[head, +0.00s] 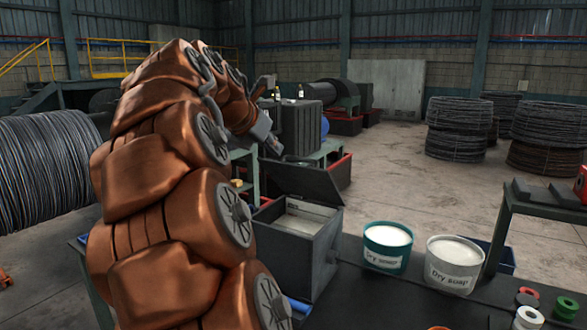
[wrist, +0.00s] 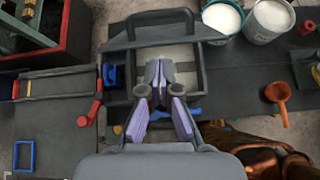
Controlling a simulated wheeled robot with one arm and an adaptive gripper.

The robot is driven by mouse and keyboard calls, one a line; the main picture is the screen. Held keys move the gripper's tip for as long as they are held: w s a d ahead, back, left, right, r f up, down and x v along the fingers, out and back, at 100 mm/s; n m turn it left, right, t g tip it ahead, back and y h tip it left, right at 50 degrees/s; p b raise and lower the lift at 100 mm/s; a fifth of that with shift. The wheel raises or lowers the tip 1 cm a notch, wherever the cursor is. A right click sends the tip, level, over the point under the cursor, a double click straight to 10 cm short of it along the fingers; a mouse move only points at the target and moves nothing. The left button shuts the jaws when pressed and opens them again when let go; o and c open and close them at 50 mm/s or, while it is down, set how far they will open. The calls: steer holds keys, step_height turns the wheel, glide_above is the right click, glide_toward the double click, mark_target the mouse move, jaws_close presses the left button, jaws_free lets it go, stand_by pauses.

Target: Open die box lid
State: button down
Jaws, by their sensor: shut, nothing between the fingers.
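The die box (head: 325,262) is a dark grey box on the dark bench in the head view. Its lid (head: 296,181) is raised and tilted at the back, and pale contents show inside. In the wrist view the box (wrist: 202,80) lies beneath my gripper, with the lid (wrist: 175,40) seen as a dark band across it. My gripper (wrist: 158,90) is shut and empty, its lilac-padded fingers over the opening. In the head view my gripper (head: 273,146) is above the lid's upper edge; I cannot tell whether it touches the lid.
A teal dry soap bucket (head: 387,247) and a white dry soap bucket (head: 453,263) stand right of the box. Coloured rings (head: 528,305) lie at the bench's right end. An orange ladle (wrist: 280,98) and a red piece (wrist: 89,113) lie near the box.

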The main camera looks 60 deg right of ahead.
mark_target(294, 169)
steer(key=shift+n, duration=0.4)
steer(key=x, duration=0.3)
steer(key=p+x, duration=0.1)
steer(key=x, duration=0.3)
steer(key=r+p+x, duration=0.1)
steer(key=x, duration=0.2)
steer(key=shift+s+d+f, duration=0.1)
steer(key=shift+d, duration=0.4)
steer(key=shift+d+r+p, duration=0.15)
steer(key=shift+r+p, duration=0.1)
steer(key=shift+p, duration=0.2)
steer(key=shift+d+y, duration=0.2)
steer(key=shift+y, duration=0.1)
steer(key=shift+p, duration=0.3)
